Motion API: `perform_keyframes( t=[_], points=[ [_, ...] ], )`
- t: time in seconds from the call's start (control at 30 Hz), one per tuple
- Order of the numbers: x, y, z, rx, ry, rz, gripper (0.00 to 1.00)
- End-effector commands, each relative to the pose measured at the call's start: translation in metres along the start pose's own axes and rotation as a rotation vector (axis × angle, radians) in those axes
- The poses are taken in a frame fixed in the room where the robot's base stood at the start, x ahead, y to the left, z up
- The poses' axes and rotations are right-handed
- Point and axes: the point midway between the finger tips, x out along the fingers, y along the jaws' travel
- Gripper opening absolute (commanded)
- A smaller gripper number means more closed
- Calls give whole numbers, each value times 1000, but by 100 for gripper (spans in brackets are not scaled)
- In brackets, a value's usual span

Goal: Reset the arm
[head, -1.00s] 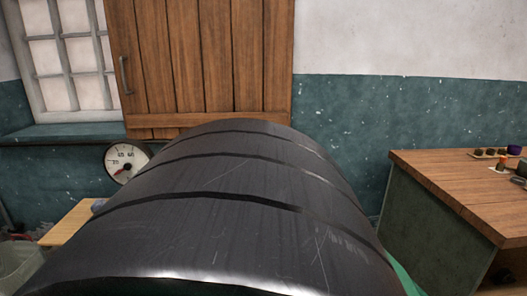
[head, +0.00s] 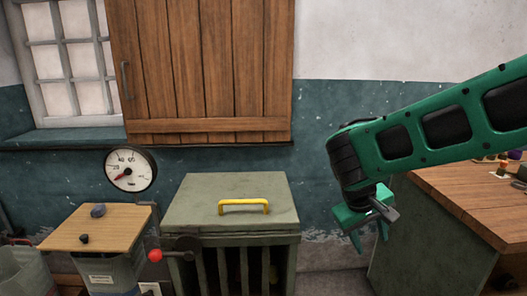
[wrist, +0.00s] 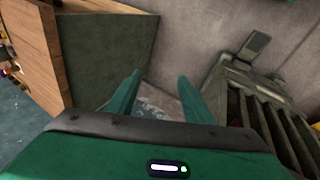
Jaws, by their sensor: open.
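My green arm reaches in from the right edge of the head view. My gripper (head: 368,236) hangs at its end, pointing down, in the gap between the grey-green crate and the wooden-topped bench. In the wrist view the two green fingers of my gripper (wrist: 156,92) are apart, with nothing between them. The floor and wall show beyond them.
The slatted crate (head: 185,215) with a yellow handle (head: 244,206) stands left of my gripper. The bench (head: 465,190) with small items on top stands right.

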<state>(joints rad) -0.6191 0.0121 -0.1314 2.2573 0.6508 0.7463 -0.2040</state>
Motion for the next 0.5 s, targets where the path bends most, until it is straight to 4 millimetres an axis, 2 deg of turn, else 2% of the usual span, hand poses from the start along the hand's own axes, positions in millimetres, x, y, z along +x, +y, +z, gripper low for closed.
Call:
perform_keyframes(
  t=[0.03, 0.2, 0.3, 0.5],
  points=[
    [4, 20, 16, 56, -27, -23, 47],
    [15, 63, 71, 214, -107, -101, 47],
    [18, 81, 106, 305, -150, -147, 47],
    [19, 100, 175, 485, -219, -238, 47]
  ],
)
